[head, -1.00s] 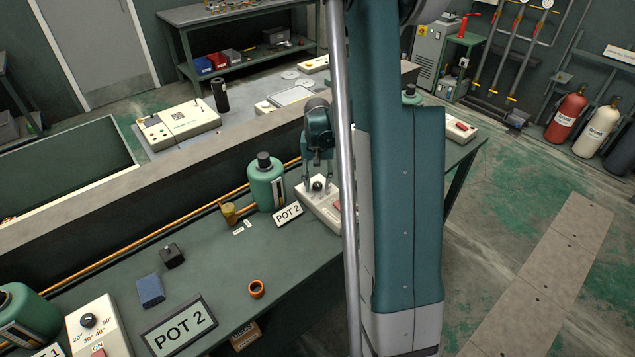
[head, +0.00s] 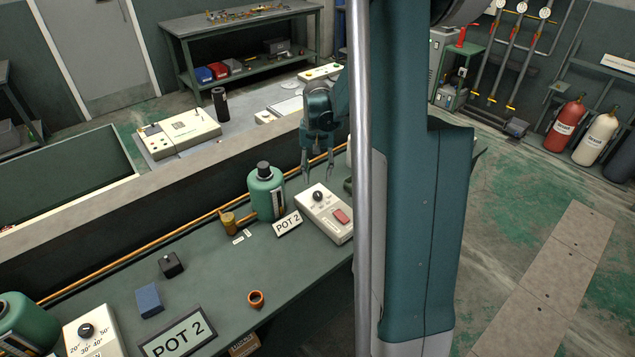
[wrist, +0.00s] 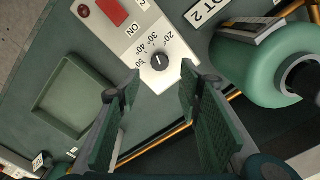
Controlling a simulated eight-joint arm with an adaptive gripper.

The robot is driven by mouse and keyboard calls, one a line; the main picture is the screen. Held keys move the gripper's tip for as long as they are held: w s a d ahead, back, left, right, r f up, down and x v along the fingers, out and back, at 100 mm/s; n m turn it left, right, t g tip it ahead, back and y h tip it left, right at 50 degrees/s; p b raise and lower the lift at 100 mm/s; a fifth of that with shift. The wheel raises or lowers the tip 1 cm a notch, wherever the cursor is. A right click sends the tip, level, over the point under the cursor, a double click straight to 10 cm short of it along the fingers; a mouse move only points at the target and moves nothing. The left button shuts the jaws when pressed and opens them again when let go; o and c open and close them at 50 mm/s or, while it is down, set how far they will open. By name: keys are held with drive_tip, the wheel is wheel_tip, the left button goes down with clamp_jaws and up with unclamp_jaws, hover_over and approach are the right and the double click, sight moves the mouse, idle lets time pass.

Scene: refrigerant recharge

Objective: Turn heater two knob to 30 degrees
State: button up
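The heater two box (head: 336,222) is a cream unit on the bench beside a POT 2 sign (head: 288,224), with a black knob (head: 318,196) and a red switch (head: 341,216). In the wrist view the knob (wrist: 160,62) lies beyond the fingertips, with marks from 20° to 50° around it. The knob's exact pointer angle is too small to tell. My gripper (head: 318,178) is open and empty, raised above and behind the knob and apart from it. In the wrist view its two green-padded fingers (wrist: 160,80) stand wide apart.
A green bottle (head: 266,192) stands left of the heater box, also close to my gripper in the wrist view (wrist: 272,62). A brass fitting (head: 230,224) and copper pipe are nearby. Another heater box (head: 88,330) sits at the front left.

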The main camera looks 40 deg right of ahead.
drive_tip(key=shift+r, duration=1.7)
drive_tip(key=s+a+r+n+t, duration=0.2)
drive_tip(key=s+a+r, duration=0.3)
drive_tip(key=a, duration=0.5)
drive_tip(key=s+a+r+n+t, duration=0.1)
drive_tip(key=s+a+r+n, duration=0.15)
drive_tip(key=a+r, duration=0.65)
drive_tip(key=s+a+n+t, duration=0.4)
drive_tip(key=s+a, duration=1)
drive_tip(key=a, duration=0.2)
